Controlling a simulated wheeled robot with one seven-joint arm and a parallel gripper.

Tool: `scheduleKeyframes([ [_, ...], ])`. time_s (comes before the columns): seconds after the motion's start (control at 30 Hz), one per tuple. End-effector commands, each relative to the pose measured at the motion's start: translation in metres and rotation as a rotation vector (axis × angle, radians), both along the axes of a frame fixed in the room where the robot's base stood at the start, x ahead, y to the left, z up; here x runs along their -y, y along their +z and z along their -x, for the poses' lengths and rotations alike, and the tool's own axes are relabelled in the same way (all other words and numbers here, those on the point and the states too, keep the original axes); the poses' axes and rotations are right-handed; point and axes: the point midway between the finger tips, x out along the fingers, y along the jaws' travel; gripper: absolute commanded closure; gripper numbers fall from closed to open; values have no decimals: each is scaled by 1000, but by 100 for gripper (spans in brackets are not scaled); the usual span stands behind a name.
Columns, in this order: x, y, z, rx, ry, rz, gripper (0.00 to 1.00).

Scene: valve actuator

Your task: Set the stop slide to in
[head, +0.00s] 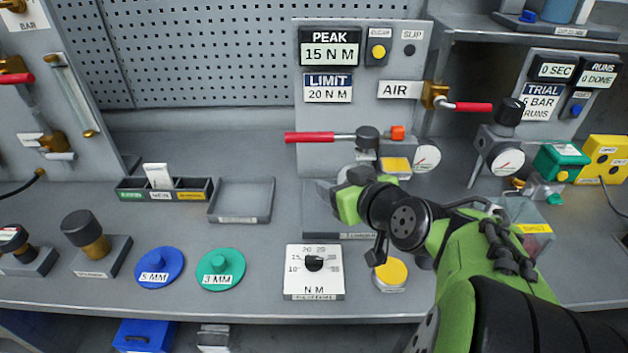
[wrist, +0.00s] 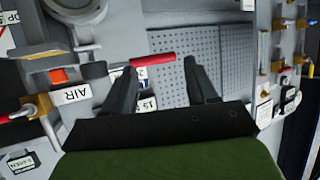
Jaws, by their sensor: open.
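No part in view carries a readable stop slide label. A small orange block (head: 397,132) sits beside the dark round head of the red-handled lever (head: 310,138) on the actuator; I cannot tell whether it is the stop slide, or its setting. The orange block also shows in the wrist view (wrist: 58,76), at left. My gripper (head: 342,197) is in front of the actuator, below the lever, and its fingers are hard to make out there. In the wrist view my gripper (wrist: 160,68) is open and empty, with the red handle beyond and between its fingertips.
A gauge (head: 427,155) and a yellow-topped block (head: 396,166) stand close right of my gripper. The AIR valve with a red handle (head: 473,107) is behind at right. A torque dial (head: 314,264) and yellow button (head: 391,272) lie in front. An empty tray (head: 242,199) is left.

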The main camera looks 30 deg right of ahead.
Motion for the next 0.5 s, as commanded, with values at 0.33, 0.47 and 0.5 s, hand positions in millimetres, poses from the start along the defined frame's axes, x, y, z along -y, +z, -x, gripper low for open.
scheduleKeyframes([
  [0.33, -59, 20, 18, -228, 88, 7, 43],
  [0.47, -64, 18, 22, -254, 89, 7, 43],
  [0.5, -64, 18, 22, -256, 88, 6, 43],
])
